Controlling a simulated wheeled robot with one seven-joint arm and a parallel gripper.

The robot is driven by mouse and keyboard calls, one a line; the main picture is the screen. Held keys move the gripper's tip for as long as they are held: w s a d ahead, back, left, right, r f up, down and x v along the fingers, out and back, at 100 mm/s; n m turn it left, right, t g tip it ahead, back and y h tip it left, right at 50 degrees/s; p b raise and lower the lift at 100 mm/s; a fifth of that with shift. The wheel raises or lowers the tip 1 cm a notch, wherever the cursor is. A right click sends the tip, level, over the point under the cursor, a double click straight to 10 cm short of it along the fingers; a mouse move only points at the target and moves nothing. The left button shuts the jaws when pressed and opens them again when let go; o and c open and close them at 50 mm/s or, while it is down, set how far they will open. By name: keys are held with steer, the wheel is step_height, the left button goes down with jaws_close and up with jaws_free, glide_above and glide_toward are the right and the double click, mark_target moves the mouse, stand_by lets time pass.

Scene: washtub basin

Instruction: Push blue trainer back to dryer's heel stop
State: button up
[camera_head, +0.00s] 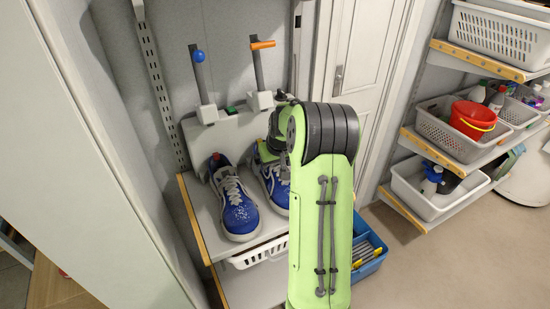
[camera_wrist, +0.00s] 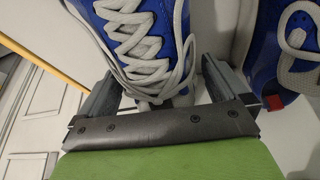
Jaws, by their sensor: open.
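Two blue trainers with pale laces sit side by side on the shelf (camera_head: 206,212) of the white dryer (camera_head: 196,135). The left trainer (camera_head: 237,208) is fully clear of my arm in the head view. The right trainer (camera_head: 280,194) is partly hidden behind my green arm. In the wrist view, my gripper (camera_wrist: 155,86) is open, with a finger on either side of the laced part of one trainer (camera_wrist: 138,32). The other trainer (camera_wrist: 298,50) is beyond the right finger. Contact with the fingers cannot be told. The heel ends and any heel stop are hard to make out.
Two upright posts rise from the dryer, one with a blue knob (camera_head: 198,56), one with an orange handle (camera_head: 262,45). A white basket (camera_head: 258,254) is under the shelf, and a blue crate (camera_head: 372,262) stands to the right. Open floor (camera_head: 440,262) lies farther right, before shelves with baskets.

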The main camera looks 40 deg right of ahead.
steer(key=shift+w+f, duration=0.15)
steer(key=shift+f, duration=0.15)
